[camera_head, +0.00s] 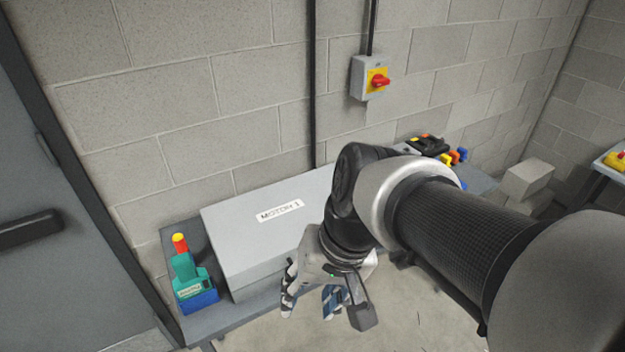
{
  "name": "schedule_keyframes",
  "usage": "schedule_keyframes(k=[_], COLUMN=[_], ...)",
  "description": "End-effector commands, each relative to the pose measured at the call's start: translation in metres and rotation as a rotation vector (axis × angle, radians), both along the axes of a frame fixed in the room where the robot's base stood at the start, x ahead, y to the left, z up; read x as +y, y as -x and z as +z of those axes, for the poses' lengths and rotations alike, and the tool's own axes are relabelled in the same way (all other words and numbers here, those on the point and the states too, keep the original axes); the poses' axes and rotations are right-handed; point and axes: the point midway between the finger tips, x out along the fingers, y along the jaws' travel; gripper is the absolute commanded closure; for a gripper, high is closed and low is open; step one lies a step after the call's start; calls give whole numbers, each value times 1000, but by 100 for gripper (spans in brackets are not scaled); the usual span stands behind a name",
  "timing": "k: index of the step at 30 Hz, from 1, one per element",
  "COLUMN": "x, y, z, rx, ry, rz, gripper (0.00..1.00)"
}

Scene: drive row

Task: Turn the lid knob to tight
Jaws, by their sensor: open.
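A large grey box labelled "MOTOR 1" (262,232) sits on a grey bench against the block wall. I cannot make out a lid knob on the part of the box that shows; my arm covers its right end, and its front face is mostly turned from view. My gripper (311,301) points down by the front right of the box, with its fingers apart and nothing visible between them. I cannot tell whether it touches the box.
A red rotary switch on a yellow plate (378,81) is on the wall. A teal and blue device with a red-yellow top (190,276) stands left of the box. Dark and coloured items (432,146) lie behind my arm. A grey door (50,230) is at left.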

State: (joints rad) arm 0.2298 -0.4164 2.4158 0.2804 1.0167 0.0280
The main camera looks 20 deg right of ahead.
Motion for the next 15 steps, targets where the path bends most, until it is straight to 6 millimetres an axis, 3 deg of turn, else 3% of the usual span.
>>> schedule_keyframes(k=[8, 15], x=[-10, -52], y=[-32, -83], z=[-32, -66], rx=[248, 424], ry=[-357, -830], rz=[-354, -783], gripper=[56, 56])
